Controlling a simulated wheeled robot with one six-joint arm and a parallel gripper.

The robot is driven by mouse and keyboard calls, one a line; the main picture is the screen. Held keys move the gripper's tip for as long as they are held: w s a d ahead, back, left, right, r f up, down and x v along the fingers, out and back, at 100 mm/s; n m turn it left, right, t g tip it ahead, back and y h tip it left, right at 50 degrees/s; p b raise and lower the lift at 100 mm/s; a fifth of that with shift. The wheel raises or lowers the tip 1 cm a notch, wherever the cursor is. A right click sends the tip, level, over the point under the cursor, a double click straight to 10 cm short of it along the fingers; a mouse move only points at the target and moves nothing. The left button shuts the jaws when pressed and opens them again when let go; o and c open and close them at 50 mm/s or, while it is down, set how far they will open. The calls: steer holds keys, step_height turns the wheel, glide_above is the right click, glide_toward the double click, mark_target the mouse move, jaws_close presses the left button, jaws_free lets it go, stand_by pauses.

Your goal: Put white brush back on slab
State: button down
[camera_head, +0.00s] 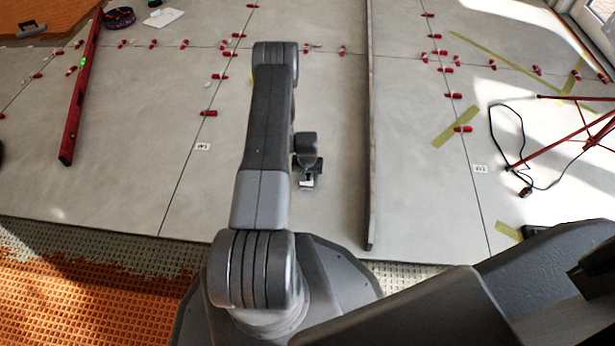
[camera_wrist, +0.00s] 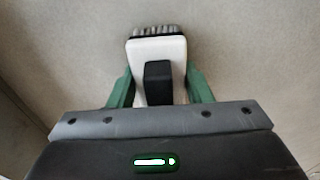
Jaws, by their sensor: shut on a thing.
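In the wrist view a white brush (camera_wrist: 157,52) with a black grip block and grey bristles at its far end lies between the green fingers of my gripper (camera_wrist: 159,92). The fingers are shut on its two sides. Below it is the grey slab (camera_wrist: 245,50); I cannot tell whether the brush touches it. In the head view my gripper (camera_head: 307,182) is small, low over the slab (camera_head: 335,215) just right of my arm, and the brush is barely visible there.
A long grey bar (camera_head: 370,130) stands on the slab to the right of my gripper. A red level (camera_head: 80,95) lies at left. Red levelling clips (camera_head: 208,113) line the joints. A red tripod (camera_head: 570,140) and black cable (camera_head: 525,150) are at right. Orange matting (camera_head: 90,310) lies at front left.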

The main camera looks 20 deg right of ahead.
steer(key=c, duration=0.7)
jaws_free()
steer(key=shift+f, duration=0.1)
steer(key=r+p, duration=0.1)
steer(key=r, duration=0.3)
steer(key=r+p, duration=0.2)
steer(key=r, duration=0.2)
steer(key=r+p, duration=0.1)
steer(key=r, duration=0.3)
steer(key=shift+s+a+r, duration=0.15)
steer(key=shift+s, duration=0.25)
